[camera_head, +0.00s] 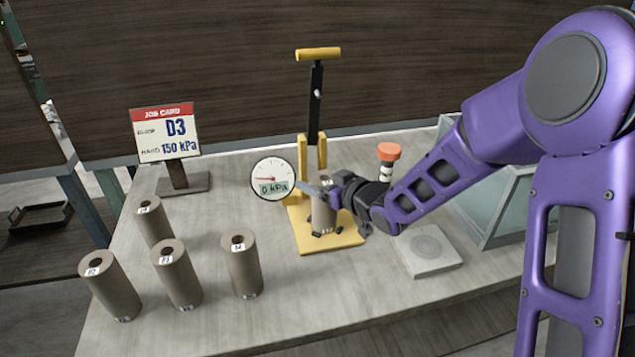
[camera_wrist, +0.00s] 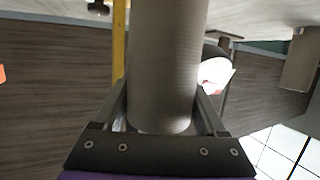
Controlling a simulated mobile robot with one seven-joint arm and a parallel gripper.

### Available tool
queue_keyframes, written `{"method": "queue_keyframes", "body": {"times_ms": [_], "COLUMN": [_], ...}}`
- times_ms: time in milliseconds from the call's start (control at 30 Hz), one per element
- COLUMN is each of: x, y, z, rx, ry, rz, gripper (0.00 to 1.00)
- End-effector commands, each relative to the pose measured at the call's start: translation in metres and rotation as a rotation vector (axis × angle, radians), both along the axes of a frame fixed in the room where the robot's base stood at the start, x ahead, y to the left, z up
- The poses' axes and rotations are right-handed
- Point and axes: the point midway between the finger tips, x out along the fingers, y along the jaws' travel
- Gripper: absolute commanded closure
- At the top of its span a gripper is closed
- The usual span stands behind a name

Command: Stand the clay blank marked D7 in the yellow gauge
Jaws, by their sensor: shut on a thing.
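The yellow gauge (camera_head: 345,240) stands mid-table, with a yellow base plate, two yellow posts, a black column with a yellow handle, and a round dial (camera_head: 272,180) reading 0 kPa. My gripper (camera_head: 325,196) is shut on a grey-brown clay blank (camera_head: 323,219). The blank looks upright over the gauge's base, among small black stops; I cannot tell whether it touches the plate. In the wrist view the held blank (camera_wrist: 168,65) fills the space between my fingers. Its mark does not show, so I cannot tell whether it is D7.
Several other clay blanks stand at the left, including a front one (camera_head: 242,266); their marks are too small to read. A job card (camera_head: 165,133) shows D3 and 150 kPa. Right of the gauge are a pale square slab (camera_head: 428,262), an orange-topped thing (camera_head: 389,152) and a glass-sided box (camera_head: 490,205).

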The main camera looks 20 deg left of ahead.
Motion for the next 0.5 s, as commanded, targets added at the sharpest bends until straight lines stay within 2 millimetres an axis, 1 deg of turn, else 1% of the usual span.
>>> {"method": "queue_keyframes", "body": {"times_ms": [33,133,267,300,367,400,433,500], "x": [0.0007,0.0008,0.0008,0.0005,0.0005,0.0005,0.0005,0.0005], "y": [0.0005,0.0003,0.0001,-0.0003,-0.0003,-0.0003,-0.0003,-0.0003], "z": [0.0032,0.0033,-0.0007,-0.0015,-0.0009,-0.0009,-0.0009,-0.0009], "rx": [0.003,0.003,0.002,0.0,0.0,0.0,0.0,0.0], "ry": [-0.005,-0.005,-0.004,-0.002,-0.002,-0.002,-0.002,-0.002], "rz": [0.0,0.0,0.0,-0.001,-0.001,-0.001,-0.001,-0.001], "gripper": [1.0,1.0,1.0,0.22,0.12,0.05,0.0,0.0]}}
